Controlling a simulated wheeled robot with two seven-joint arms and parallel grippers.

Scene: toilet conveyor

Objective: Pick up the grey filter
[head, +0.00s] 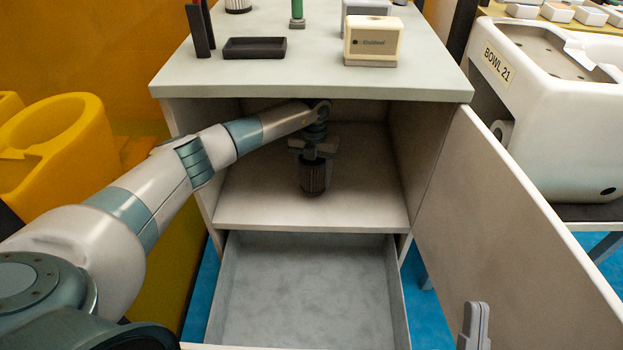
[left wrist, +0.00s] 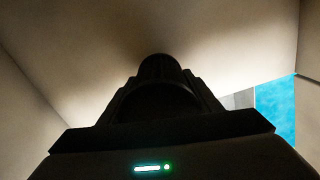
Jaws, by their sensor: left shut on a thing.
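The filter (head: 313,178) is a dark, ribbed, upright cylinder inside the cabinet's open upper compartment. My left gripper (head: 315,158) reaches in from the left, points down and is shut on its top. In shadow its colour looks dark grey-brown. I cannot tell whether its base touches the shelf. In the left wrist view the dark gripper (left wrist: 160,85) fills the middle and the filter is hard to make out. My right gripper (head: 475,325) shows only as a grey tip at the lower right, empty as far as seen; its opening is unclear.
The cabinet shelf (head: 255,207) is bare around the filter. Below it an empty drawer (head: 305,290) stands pulled out. An open door (head: 520,240) stands on the right. The cabinet top (head: 310,72) holds a black tray (head: 254,48) and a cream box (head: 373,36).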

